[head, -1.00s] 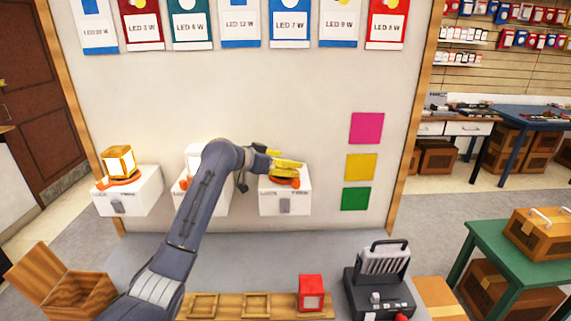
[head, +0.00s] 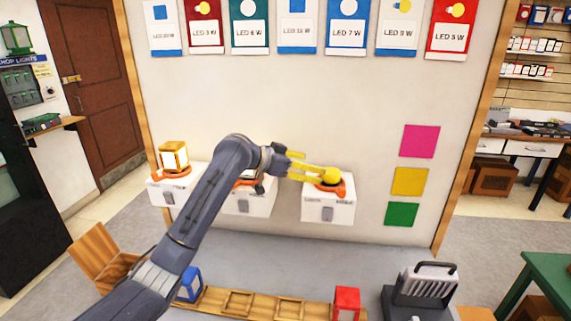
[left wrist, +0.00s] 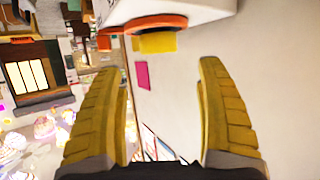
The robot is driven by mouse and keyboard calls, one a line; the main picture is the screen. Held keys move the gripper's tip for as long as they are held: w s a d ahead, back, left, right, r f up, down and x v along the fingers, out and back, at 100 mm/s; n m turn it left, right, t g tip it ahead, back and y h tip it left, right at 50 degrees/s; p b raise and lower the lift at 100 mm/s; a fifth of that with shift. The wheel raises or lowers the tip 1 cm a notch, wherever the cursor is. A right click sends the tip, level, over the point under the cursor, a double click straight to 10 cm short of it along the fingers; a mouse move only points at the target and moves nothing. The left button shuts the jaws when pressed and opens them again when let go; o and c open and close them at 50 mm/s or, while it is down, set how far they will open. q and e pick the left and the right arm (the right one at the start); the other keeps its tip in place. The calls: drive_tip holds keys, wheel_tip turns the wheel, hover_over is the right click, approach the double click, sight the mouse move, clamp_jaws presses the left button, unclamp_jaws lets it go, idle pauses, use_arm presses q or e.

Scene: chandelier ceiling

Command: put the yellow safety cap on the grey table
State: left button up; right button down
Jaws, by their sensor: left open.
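The yellow safety cap (head: 331,175) sits at the orange ring of the right-hand white wall box (head: 328,209). In the left wrist view the cap (left wrist: 157,43) shows beside the orange ring, ahead of the fingers and above the gap between them. My left gripper (head: 312,170) has yellow fingers, which reach toward the cap from its left in the head view. In the left wrist view the left gripper (left wrist: 160,75) is spread wide with nothing between its fingertips. The grey table (head: 290,252) lies below the boxes. My right gripper is not in view.
A wooden rack (head: 237,304) runs along the table's front, with a red block (head: 346,302) and a blue block (head: 190,284) by it. A grey finned device (head: 428,284) stands at the right. The table behind the rack is bare. An amber lamp (head: 173,157) tops the left box.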

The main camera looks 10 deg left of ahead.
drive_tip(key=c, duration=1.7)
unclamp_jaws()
use_arm(q)
drive_tip(key=v, duration=0.8)
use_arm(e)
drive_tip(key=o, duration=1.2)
